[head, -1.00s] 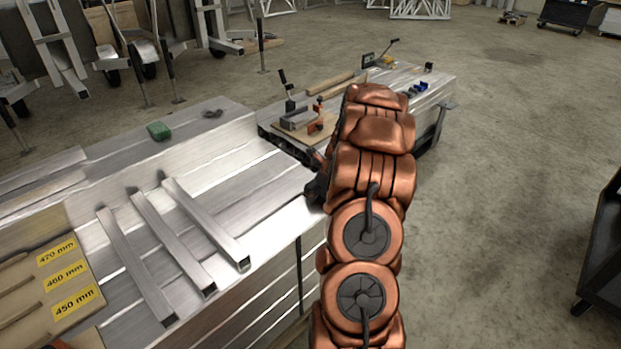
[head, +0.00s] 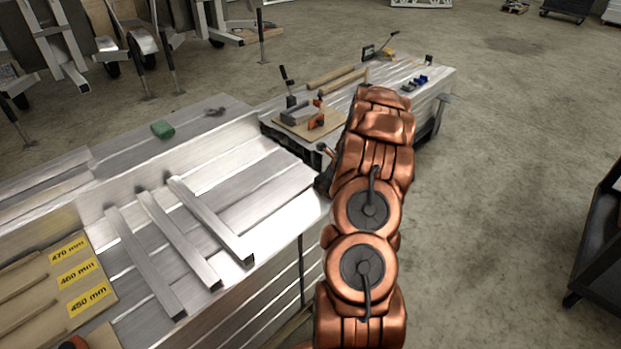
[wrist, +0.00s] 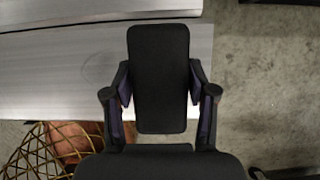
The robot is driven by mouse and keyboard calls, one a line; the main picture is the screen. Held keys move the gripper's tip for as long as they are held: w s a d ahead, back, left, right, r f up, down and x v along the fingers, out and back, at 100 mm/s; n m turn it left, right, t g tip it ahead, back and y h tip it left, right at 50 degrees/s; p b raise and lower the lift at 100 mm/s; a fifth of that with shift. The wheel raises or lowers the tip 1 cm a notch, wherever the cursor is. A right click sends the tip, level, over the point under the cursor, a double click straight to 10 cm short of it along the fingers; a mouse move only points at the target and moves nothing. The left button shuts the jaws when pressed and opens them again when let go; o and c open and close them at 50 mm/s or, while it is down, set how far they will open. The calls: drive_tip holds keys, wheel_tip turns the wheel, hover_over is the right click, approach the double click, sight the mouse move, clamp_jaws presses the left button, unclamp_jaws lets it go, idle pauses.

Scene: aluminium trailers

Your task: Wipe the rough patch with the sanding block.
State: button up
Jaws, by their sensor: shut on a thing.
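My gripper (wrist: 160,88) is shut on the sanding block (wrist: 158,48), a black rounded rectangular block, with one finger on each long side. In the wrist view the block is above a pale aluminium surface, its lower part reaching past the surface's edge over the concrete floor. I cannot tell whether it touches the metal. A faint roundish mark (wrist: 98,68), perhaps the rough patch, shows on the metal left of the block. In the head view my copper arm hides most of the gripper and the block.
Three square tubes (head: 180,240) lie on the aluminium trailer bed (head: 225,212) at left. A green block (head: 163,129) lies behind them. Clamps (head: 316,115) and wooden strips (head: 338,76) lie further back. A black cart (head: 597,245) stands at right; the floor between is clear.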

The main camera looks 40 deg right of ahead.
sight(305, 203)
drive_tip(key=shift+s+a+p, duration=0.1)
drive_tip(key=shift+a+p, duration=1.25)
drive_tip(key=shift+a, duration=3.3)
drive_tip(key=shift+a+r+p, duration=0.15)
drive_tip(key=shift+r+p, duration=0.2)
drive_tip(key=shift+p, duration=0.05)
wheel_tip(305, 203, up, 3)
drive_tip(key=shift+f+p, duration=0.2)
drive_tip(key=shift+p, duration=0.6)
wheel_tip(305, 203, up, 5)
drive_tip(key=p, duration=0.4)
drive_tip(key=shift+f+p, duration=0.1)
drive_tip(key=shift+p, duration=0.3)
